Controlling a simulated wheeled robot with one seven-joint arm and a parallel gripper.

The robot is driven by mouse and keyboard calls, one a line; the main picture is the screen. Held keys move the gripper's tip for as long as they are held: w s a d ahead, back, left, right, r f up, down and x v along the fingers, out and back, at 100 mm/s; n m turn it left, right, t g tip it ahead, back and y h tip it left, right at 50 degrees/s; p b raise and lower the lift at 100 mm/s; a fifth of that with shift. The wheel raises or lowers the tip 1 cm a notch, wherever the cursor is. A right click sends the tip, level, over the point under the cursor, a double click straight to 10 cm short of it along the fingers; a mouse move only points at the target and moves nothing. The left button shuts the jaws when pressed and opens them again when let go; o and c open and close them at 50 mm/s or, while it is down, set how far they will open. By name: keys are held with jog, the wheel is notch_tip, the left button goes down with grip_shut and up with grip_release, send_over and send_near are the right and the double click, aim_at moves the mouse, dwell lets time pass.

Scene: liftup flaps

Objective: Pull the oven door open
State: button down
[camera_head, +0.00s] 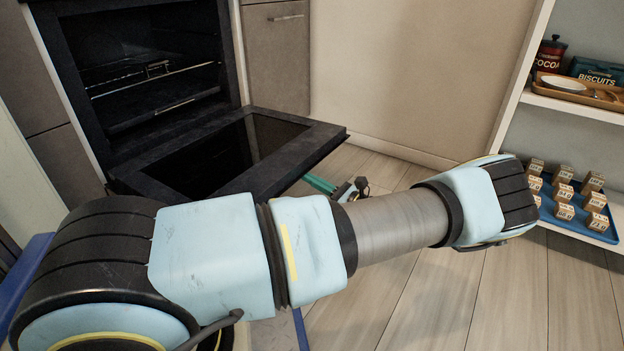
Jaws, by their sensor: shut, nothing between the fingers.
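The oven (150,75) stands at the left with its dark interior and wire racks in plain view. Its black oven door (296,160) is folded down, close to level, with the dark glass facing up. My arm crosses in front and hides the door's near left part. My gripper (352,190) shows only in part, small and dark, just above my forearm and beside the door's lower right edge. It is shut and holds nothing. A green piece (320,184) shows next to it under the door edge. I cannot tell whether the gripper touches the door.
A white shelf (575,108) stands at the right. It holds a tray (598,97), a cocoa tin (549,54), a biscuit box (597,70) and a blue tray (578,229) with several small boxes. A grey cabinet (276,60) is right of the oven. Wooden floor between is clear.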

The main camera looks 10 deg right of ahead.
jog(key=shift+g+h, duration=0.5)
jog(key=shift+g, duration=0.3)
jog(key=r+p, duration=0.4)
jog(key=w+a+r+p, duration=0.1)
jog(key=r+p, duration=0.9)
jog(key=shift+w+a+r, duration=0.25)
jog(key=shift+w, duration=0.05)
jog(key=shift+f, duration=0.15)
